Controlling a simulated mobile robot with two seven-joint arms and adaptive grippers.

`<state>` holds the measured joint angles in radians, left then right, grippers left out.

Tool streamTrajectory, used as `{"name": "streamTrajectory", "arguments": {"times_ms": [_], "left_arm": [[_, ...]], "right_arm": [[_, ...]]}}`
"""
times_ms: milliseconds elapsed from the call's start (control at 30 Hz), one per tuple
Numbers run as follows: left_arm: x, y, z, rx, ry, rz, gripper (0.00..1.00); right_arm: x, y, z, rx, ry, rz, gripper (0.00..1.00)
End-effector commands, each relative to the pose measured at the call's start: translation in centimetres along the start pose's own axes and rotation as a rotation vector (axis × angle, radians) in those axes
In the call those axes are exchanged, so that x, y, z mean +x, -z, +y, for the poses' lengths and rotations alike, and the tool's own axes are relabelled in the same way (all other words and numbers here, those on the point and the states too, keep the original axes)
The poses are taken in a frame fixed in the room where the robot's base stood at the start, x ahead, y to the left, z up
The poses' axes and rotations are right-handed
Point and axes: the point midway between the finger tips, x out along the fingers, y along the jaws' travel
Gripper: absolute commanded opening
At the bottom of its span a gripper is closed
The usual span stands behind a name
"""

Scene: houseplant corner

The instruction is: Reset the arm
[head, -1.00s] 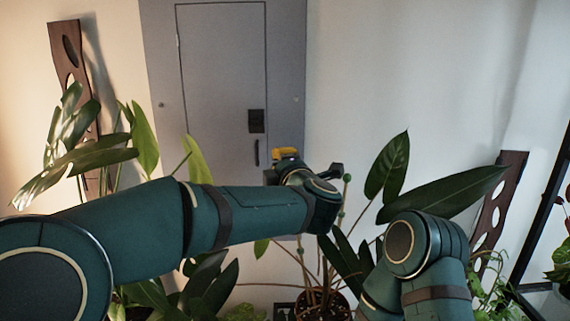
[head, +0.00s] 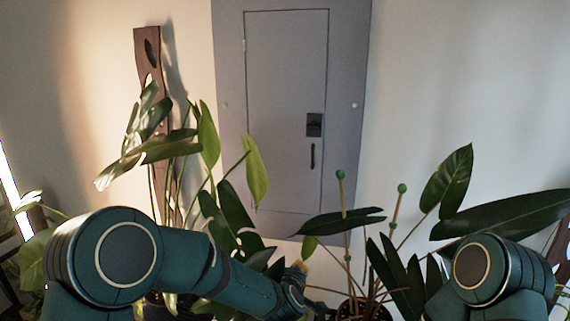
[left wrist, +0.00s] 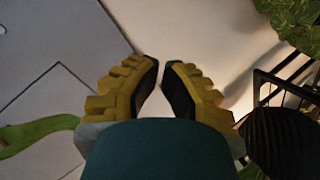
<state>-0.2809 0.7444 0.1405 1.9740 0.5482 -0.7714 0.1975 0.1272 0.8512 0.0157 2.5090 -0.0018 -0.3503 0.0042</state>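My left arm (head: 190,262) comes in from the left in the head view, with its forearm slanting down to the right. A bit of yellow on my left gripper (head: 301,266) shows at its far end, low in front of the plants. In the left wrist view the left gripper (left wrist: 160,72) has its yellow, dark-padded fingers apart, with a narrow gap at the tips and nothing between them. My right arm (head: 487,270) shows at the lower right. Its gripper is outside the view.
A leafy plant (head: 258,172) stands behind my left arm. Another plant (head: 446,182) with green-topped stakes (head: 402,189) stands between the arms, close to both. A grey door (head: 285,80) is in the back wall. A dark wooden panel (head: 147,55) leans at the left.

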Motion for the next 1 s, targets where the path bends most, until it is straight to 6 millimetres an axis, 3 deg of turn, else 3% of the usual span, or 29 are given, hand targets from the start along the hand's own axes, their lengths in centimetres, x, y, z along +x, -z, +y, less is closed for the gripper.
{"name": "streamTrajectory", "arguments": {"times_ms": [33, 200, 400, 500, 700, 1000], "left_arm": [[-0.1, -1.2, -3.8, 0.051, 0.048, -0.062, 0.00], [-2.7, -5.5, -14.5, 0.197, 0.168, -0.293, 0.00], [-9.4, -10.8, -25.0, 0.310, 0.277, -0.600, 0.00], [-13.2, -12.8, -28.6, 0.339, 0.309, -0.737, 0.00], [-18.3, -15.2, -31.9, 0.363, 0.330, -0.908, 0.00], [-19.2, -15.6, -32.4, 0.367, 0.331, -0.938, 0.00]], "right_arm": [[0.0, 0.0, 0.0, 0.000, 0.000, 0.000, 0.38], [0.0, 0.0, 0.0, 0.000, 0.000, 0.000, 0.38], [0.0, 0.0, 0.0, 0.000, 0.000, 0.000, 0.38], [0.0, 0.0, 0.0, 0.000, 0.000, 0.000, 0.38], [0.0, 0.0, 0.0, 0.000, 0.000, 0.000, 0.38], [0.0, 0.0, 0.0, 0.000, 0.000, 0.000, 0.38]]}}
